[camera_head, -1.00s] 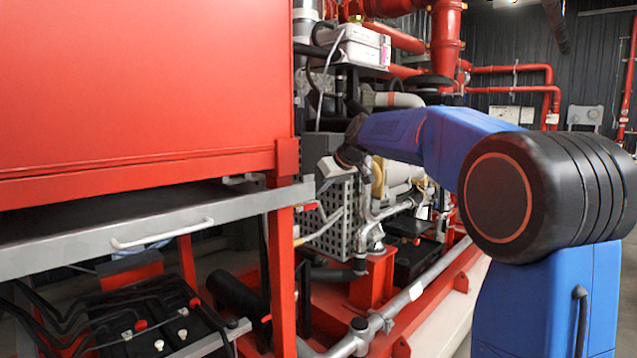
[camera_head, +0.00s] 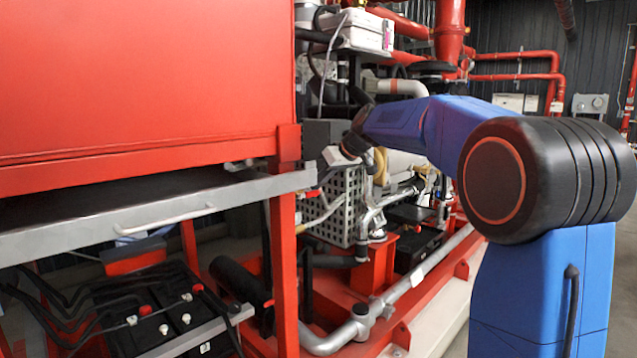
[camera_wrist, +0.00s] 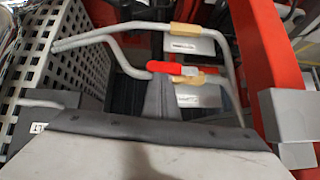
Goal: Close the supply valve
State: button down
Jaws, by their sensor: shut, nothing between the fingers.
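A short red handle (camera_wrist: 172,68), which looks like the supply valve's lever, sits on thin grey pipework in the wrist view. Two tagged plates hang near it, one above and one below. My gripper (camera_wrist: 160,95) is shut and empty, its dark narrow tip pointing at the red handle. The tip appears just below the handle in the picture; I cannot tell whether they touch. In the head view a small red piece (camera_head: 312,193) shows beside the red post, probably the same handle.
A perforated grey guard (camera_wrist: 62,65) stands left of the handle, and a red post (camera_wrist: 268,60) with grey blocks (camera_wrist: 288,115) stands right. In the head view a large red tank (camera_head: 140,75) and a grey shelf edge (camera_head: 150,215) fill the left. Black batteries (camera_head: 170,315) lie below.

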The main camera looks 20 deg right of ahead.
jog(key=shift+f, duration=0.15)
jog(key=y, duration=0.1)
jog(key=f+m, duration=0.1)
jog(key=d+f+g+y, duration=0.1)
jog(key=shift+w+y, duration=0.3)
notch_tip(320, 180, down, 7)
jog(key=s+a+m+g+y, duration=0.1)
jog(key=a+m+y, duration=0.1)
jog(key=m+y, duration=0.5)
jog(key=shift+s+a+g+y, duration=0.15)
jog(key=shift+g+y, duration=0.25)
jog(key=shift+y, duration=0.7)
jog(key=shift+s+a+f, duration=0.1)
jog(key=shift+a+f, duration=0.05)
jog(key=shift+f, duration=0.05)
